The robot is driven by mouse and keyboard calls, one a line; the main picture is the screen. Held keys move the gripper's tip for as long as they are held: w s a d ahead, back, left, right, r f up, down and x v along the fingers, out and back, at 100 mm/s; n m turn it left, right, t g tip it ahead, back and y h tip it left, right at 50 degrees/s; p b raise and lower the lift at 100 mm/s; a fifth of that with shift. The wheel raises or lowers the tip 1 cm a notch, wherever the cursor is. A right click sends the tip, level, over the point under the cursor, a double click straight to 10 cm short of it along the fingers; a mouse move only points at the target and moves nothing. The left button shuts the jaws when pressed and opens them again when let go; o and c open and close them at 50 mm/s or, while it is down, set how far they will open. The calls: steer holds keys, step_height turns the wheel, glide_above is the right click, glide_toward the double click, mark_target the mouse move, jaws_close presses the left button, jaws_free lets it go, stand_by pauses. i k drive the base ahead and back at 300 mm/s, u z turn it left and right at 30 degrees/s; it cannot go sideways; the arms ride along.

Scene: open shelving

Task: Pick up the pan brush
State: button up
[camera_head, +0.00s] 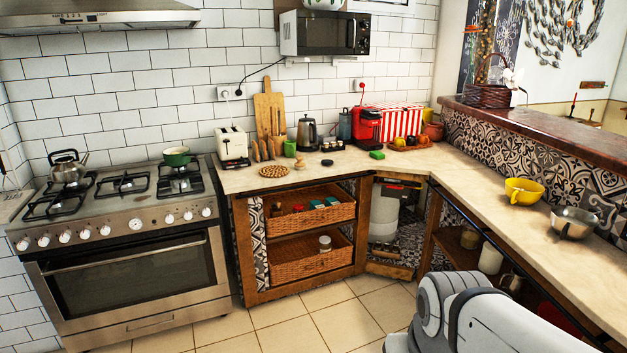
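I cannot pick out the pan brush for certain. A small dark object (327,162) lies on the pale countertop (345,172) in front of the kettle; it is too small to identify. A small green block (377,155) lies to its right, near the corner. Part of my white arm shows at the bottom right, in front of the right-hand counter. My gripper is out of view.
A gas stove (125,250) stands at left with a green pot (176,156). Open shelves hold wicker baskets (310,262). The tiled floor (315,325) ahead is clear.

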mark_target(300, 165)
steer(key=u, duration=0.05)
steer(key=i, duration=1.7)
steer(key=u, duration=0.4)
steer(key=i, duration=2.4)
steer(key=u, duration=0.3)
